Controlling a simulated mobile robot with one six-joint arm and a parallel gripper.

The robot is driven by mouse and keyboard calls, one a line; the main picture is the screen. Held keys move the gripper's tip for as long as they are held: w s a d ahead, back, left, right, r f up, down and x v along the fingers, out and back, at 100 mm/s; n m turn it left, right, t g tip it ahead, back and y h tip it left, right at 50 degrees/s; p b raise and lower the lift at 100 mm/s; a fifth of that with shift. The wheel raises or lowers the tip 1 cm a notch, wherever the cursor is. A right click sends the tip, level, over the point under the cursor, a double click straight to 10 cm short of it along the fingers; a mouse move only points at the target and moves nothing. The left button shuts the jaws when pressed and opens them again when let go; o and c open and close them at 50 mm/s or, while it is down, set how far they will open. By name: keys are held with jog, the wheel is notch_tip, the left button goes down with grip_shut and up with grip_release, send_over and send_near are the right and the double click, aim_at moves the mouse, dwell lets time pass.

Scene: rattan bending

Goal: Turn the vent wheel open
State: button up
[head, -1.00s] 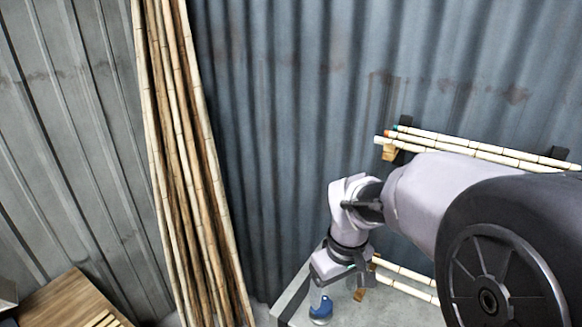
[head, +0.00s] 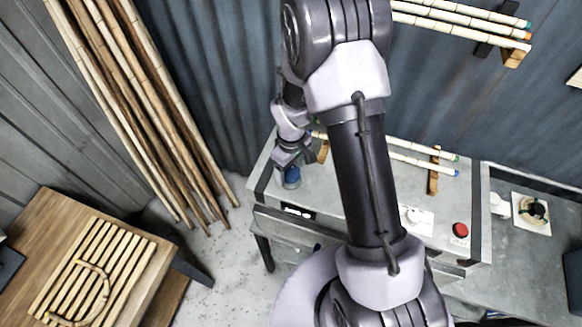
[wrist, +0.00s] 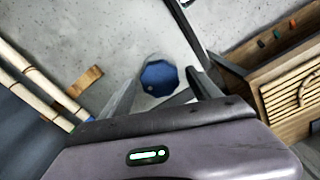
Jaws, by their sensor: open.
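The blue vent wheel (head: 291,180) sits on the left end of the grey bench-like unit's top (head: 322,190). My gripper (head: 291,166) points down at the wheel, directly above or around it; the head view does not show a clear gap. In the wrist view, the blue wheel (wrist: 158,77) appears between the two spread fingers (wrist: 163,84). The fingers are open. I cannot tell whether they touch the wheel. My wrist hides part of the wheel in the head view.
A red button (head: 460,230) and a white dial (head: 416,219) are on the unit's front right. Rattan poles rest on wooden brackets (head: 433,172) behind. Tall poles (head: 150,110) lean at the left. A wooden table (head: 55,215) with a slatted rack stands front left.

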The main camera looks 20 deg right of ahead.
jog(key=shift+w+f, duration=0.25)
jog(key=shift+f, duration=0.15)
jog(key=shift+s, duration=0.1)
jog(key=c, duration=0.3)
jog(key=shift+r, duration=0.1)
jog(key=c, duration=1.1)
jog(key=shift+o, duration=0.2)
jog(key=shift+b, duration=0.3)
